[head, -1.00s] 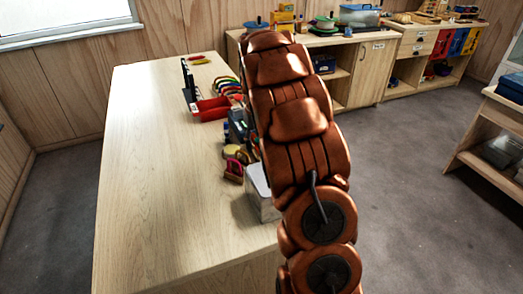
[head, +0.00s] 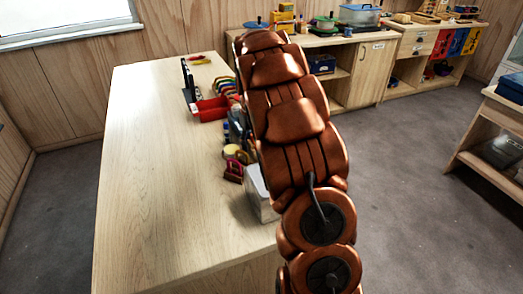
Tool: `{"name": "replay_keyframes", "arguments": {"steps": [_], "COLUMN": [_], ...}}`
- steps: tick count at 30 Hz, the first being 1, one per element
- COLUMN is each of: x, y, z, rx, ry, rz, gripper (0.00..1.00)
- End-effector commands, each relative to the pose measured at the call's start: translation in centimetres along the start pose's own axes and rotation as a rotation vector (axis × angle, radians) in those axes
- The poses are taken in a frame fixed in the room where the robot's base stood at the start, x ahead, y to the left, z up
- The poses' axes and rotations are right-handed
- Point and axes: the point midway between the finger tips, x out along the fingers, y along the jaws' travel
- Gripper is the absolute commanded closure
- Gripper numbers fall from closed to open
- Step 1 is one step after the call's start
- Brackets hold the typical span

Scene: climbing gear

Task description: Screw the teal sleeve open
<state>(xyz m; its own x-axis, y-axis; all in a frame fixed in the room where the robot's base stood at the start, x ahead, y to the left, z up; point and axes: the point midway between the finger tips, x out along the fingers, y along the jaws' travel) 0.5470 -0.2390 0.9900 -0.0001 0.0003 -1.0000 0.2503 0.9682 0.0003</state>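My copper-coloured arm rises through the middle of the head view and covers the right side of the wooden table (head: 150,190). My gripper does not show; it is hidden behind the arm or out of the picture. I cannot make out a teal sleeve anywhere in this view. Several coloured curved pieces (head: 224,87) stand along the table's right part, partly behind the arm, too small to identify.
A red tray (head: 209,108) and a dark upright stand (head: 188,78) are on the table. A yellow round item (head: 230,151), a dark red item (head: 234,171) and a grey box (head: 260,195) sit near its right edge. The table's left half is clear. Shelves (head: 357,75) stand behind.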

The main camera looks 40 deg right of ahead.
Motion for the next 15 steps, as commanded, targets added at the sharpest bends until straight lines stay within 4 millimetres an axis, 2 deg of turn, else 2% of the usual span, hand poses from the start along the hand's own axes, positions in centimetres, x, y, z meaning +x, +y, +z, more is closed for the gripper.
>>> {"name": "replay_keyframes", "arguments": {"steps": [15], "x": [-1.4], "y": [0.0], "z": [0.0], "rx": [0.0], "ry": [0.001], "rz": [0.001], "gripper": [0.54]}}
